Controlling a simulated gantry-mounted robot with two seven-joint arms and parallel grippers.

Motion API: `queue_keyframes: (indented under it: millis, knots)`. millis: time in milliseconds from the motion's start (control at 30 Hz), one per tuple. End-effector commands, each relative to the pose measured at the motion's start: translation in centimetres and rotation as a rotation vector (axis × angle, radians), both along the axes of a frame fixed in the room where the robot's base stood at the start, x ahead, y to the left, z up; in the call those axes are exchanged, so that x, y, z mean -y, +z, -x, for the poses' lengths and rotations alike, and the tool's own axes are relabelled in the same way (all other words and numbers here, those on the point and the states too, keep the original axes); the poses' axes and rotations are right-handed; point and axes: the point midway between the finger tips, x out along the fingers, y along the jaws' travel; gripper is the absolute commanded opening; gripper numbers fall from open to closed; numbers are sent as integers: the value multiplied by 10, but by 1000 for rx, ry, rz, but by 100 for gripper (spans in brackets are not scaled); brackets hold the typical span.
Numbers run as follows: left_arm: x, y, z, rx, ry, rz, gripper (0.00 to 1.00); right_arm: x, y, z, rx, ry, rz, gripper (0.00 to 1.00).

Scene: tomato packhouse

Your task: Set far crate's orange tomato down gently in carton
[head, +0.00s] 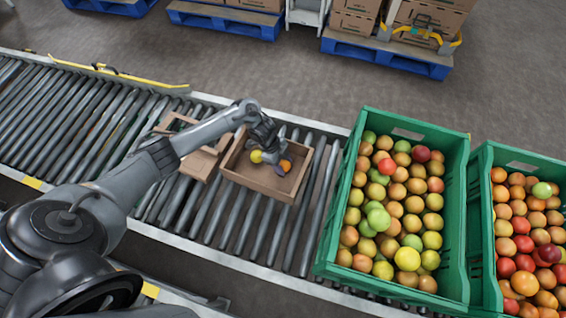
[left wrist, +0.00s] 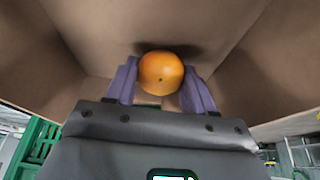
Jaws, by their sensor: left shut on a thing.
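The orange tomato (head: 286,165) is between the purple fingers of my left gripper (head: 281,168), inside the open cardboard carton (head: 258,183) on the roller conveyor. In the left wrist view the orange tomato (left wrist: 160,73) sits between both fingers of the left gripper (left wrist: 160,80), which is shut on it. The carton's bare inside (left wrist: 100,30) fills the background, with a dark shadow just behind the tomato. I cannot tell whether the tomato touches the carton floor. A yellow tomato (head: 256,156) is also in the carton, left of the gripper. My right gripper is not in view.
A second carton (head: 199,165) stands just left, partly behind my left arm. Two green crates of mixed tomatoes, one nearer (head: 357,143) and one farther right (head: 484,165), stand to the right. The conveyor rollers (head: 60,115) farther left are clear.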

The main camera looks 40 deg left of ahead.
Motion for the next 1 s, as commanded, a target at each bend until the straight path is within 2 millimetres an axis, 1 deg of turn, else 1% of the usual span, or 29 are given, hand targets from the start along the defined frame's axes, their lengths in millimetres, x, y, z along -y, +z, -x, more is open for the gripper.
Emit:
queue_keyframes:
  millis: [333,367,500,533,567,733,767,867,1000]
  knots:
    - [0,-6,0,0,0,0,39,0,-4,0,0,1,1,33]
    - [0,-6,0,0,0,0,55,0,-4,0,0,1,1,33]
    - [0,-5,0,0,0,0,76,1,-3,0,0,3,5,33]
    - [0,-5,0,0,0,0,81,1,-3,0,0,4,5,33]
    - [0,-5,0,0,0,0,83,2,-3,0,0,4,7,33]
    - [0,-5,0,0,0,0,83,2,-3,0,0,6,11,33]
    - [0,-5,0,0,0,0,82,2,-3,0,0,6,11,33]
    - [0,-5,0,0,0,0,66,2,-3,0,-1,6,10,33]
    - [0,-5,0,0,0,0,66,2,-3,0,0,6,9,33]
